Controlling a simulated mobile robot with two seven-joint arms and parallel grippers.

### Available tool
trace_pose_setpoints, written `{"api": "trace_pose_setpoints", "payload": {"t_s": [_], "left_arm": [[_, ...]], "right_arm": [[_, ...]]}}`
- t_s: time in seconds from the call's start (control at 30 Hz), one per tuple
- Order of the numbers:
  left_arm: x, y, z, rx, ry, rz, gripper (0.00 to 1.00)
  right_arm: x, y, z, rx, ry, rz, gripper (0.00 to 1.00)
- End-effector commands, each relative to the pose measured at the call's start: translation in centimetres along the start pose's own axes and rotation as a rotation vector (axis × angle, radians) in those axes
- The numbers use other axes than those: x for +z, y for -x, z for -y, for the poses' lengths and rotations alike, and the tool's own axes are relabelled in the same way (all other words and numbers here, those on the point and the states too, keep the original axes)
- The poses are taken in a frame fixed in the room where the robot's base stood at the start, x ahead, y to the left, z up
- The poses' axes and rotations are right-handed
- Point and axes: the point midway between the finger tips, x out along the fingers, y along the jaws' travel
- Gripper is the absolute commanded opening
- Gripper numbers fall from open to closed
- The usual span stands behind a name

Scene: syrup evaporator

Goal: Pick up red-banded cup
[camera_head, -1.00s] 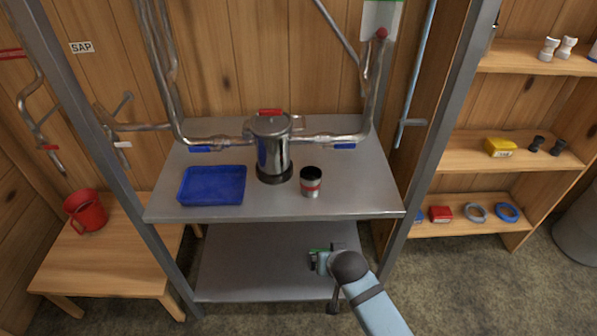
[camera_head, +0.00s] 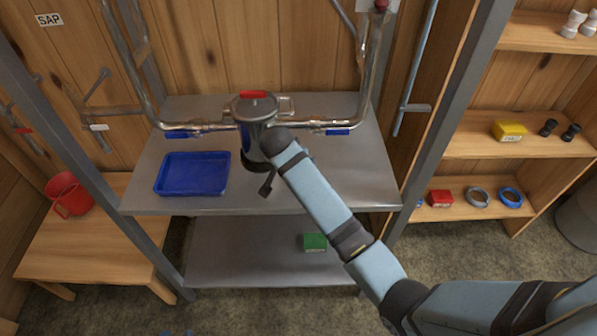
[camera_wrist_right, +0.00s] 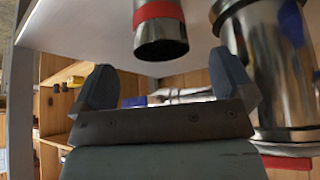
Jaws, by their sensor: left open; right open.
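The red-banded cup (camera_wrist_right: 160,28) is a metal cup with a dark opening. The right wrist view shows it upside down, between and just past the fingertips of my right gripper (camera_wrist_right: 164,68). That gripper is open, its two dark fingers apart, one either side of the cup's line; I see no contact. My left gripper (camera_head: 175,333) shows only as small blue tips at the bottom edge of the head view, far from the cup.
The metal pot (camera_head: 251,110) with a red handle stands close left of the cup; it also shows in the right wrist view (camera_wrist_right: 265,60). A blue tray (camera_head: 193,174) lies left. Pipes with blue handles (camera_head: 338,132) run behind. A green box (camera_head: 314,242) is on the lower shelf.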

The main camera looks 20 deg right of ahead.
Motion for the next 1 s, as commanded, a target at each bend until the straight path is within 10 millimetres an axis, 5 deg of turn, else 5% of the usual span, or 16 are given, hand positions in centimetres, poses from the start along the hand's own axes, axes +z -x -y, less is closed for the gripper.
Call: {"api": "trace_pose_setpoints", "payload": {"t_s": [0.6, 0.9, 1.0], "left_arm": [[-0.7, 0.5, 0.1, -0.005, 0.001, -0.001, 0.43], [-0.7, 0.5, 0.1, -0.006, 0.002, -0.002, 0.43], [-0.7, 0.5, 0.1, -0.006, 0.002, -0.001, 0.43]], "right_arm": [[0.1, -7.3, -0.2, 0.001, 0.003, 0.0, 1.0], [0.1, -8.0, -0.1, -0.002, 0.001, -0.001, 1.0], [0.1, -8.0, -0.1, -0.002, 0.001, -0.001, 0.82]]}}
